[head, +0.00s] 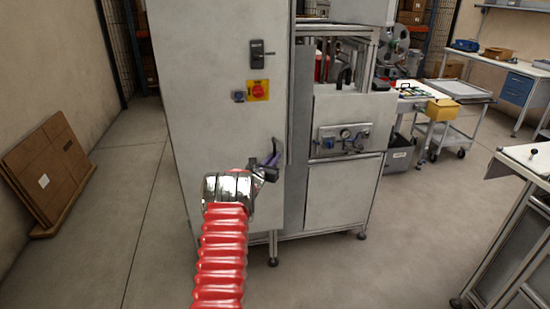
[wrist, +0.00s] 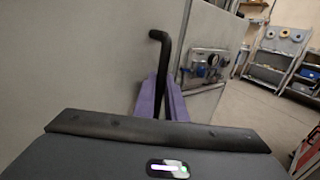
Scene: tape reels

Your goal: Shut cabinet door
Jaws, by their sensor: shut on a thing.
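The cabinet door (head: 215,115) is a large pale grey panel left of the machine's open bay. Its edge (head: 291,110) stands beside the cabinet frame; I cannot tell whether a gap is left. My gripper (head: 271,158), with purple fingers, is at the door handle near the door's right edge. In the wrist view the purple fingers (wrist: 163,97) are shut on the black bent handle (wrist: 160,45), whose upper part sticks out above them. The door face (wrist: 80,60) fills the left of that view. The fingertips' contact is partly hidden.
A yellow-backed red switch (head: 258,90) and a black lock (head: 257,55) sit on the door. Cardboard sheets (head: 48,170) lean on the left wall. A grey bench (head: 510,225) stands at right. The floor (head: 125,240) at left is clear.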

